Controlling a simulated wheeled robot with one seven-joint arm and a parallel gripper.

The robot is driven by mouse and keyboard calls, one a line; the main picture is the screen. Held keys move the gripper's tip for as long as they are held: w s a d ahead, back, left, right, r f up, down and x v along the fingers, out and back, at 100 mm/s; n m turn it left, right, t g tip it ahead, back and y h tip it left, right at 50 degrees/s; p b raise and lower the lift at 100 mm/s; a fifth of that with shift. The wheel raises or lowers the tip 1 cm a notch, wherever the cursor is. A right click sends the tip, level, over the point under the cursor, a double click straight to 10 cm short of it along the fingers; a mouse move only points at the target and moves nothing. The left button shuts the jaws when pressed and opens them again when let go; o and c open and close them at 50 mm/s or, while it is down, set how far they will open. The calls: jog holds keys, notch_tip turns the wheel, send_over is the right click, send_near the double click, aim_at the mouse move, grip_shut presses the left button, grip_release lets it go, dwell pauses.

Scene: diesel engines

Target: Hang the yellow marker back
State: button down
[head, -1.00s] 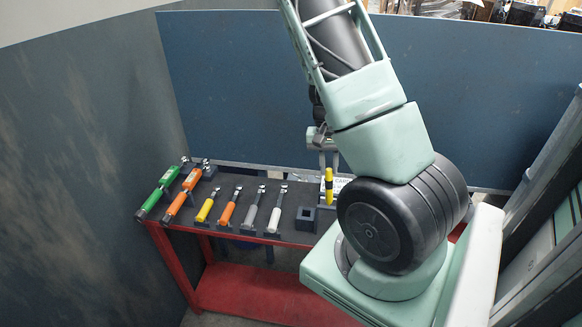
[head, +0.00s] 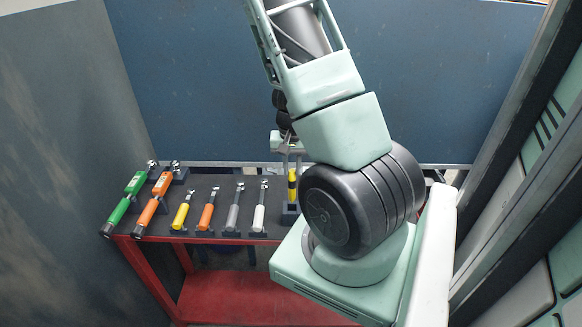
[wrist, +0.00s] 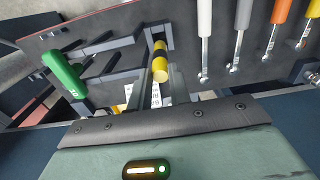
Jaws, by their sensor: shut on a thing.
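The dark square holder (head: 290,215) is directly below the marker. In the wrist view the marker's far end is at the holder's square frame (wrist: 153,32). I cannot tell how deep it sits in it. My gripper's fingers (wrist: 161,88) flank the marker's near end there.
The red-framed table (head: 225,180) has a dark top. Green (head: 128,198) and orange (head: 154,203) wrenches and several smaller coloured tools lie in stands to the left. A green T-handle (wrist: 65,72) is near the marker. A blue wall (head: 190,90) stands behind.

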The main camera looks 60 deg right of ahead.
aim_at(292, 186)
jog(key=shift+f+b, duration=3)
jog(key=shift+f, duration=0.5)
jog(key=shift+f+b, duration=0.45)
jog(key=shift+b, duration=0.15)
jog(key=c, duration=0.8)
grip_release()
jog(key=shift+o, duration=0.2)
jog(key=shift+r, duration=0.2)
jog(key=shift+r+p, duration=1.35)
jog(key=shift+r, duration=0.1)
jog(key=shift+r, duration=0.2)
